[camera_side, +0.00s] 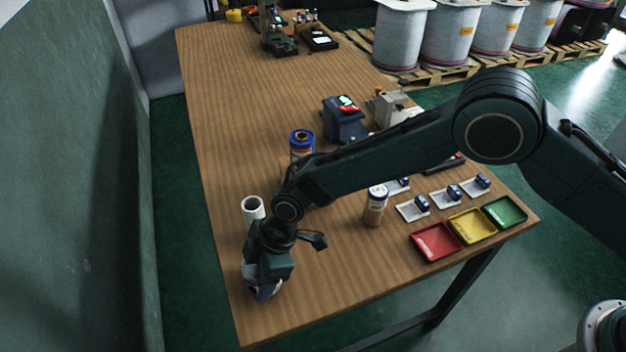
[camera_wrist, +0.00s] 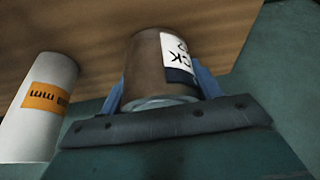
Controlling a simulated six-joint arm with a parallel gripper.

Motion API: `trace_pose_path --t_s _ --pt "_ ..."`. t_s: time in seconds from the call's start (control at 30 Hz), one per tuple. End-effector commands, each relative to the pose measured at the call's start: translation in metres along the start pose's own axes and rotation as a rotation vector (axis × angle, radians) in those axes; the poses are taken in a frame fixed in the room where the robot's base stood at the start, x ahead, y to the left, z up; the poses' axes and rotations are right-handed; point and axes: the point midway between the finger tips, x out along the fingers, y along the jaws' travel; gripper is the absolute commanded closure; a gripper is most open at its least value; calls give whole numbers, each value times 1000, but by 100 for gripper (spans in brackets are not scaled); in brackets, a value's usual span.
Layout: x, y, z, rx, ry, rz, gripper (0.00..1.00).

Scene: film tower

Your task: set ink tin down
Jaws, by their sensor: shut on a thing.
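The ink tin (camera_wrist: 148,65) is a brownish cylinder with a white and dark label showing the letters "CK". In the wrist view my gripper (camera_wrist: 162,88) is shut on it, with a blue finger on each side. In the side view my gripper (camera_side: 263,285) points down over the near left part of the table. There the gripper hides most of the tin, and I cannot tell whether the tin touches the wood.
A white cylinder (camera_side: 253,208) with an orange label stands close by; the wrist view shows it left of the tin (camera_wrist: 40,105). A blue-lidded can (camera_side: 301,138), a beige tin (camera_side: 376,206) and red (camera_side: 436,242), yellow (camera_side: 471,226) and green (camera_side: 505,212) trays stand farther right.

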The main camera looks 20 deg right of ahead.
Motion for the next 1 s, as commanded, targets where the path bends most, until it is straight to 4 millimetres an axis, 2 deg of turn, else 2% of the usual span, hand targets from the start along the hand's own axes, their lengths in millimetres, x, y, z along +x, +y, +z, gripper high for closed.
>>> trace_pose_path --t_s 0.2,0.23,0.33,0.73,1.0 --pt "2 0 0 -1 1 1 69" --pt "3 0 1 0 0 0 32" --pt "2 0 1 0 0 0 15" --pt "0 0 0 0 0 0 15" --pt "-19 0 -1 0 0 1 15"
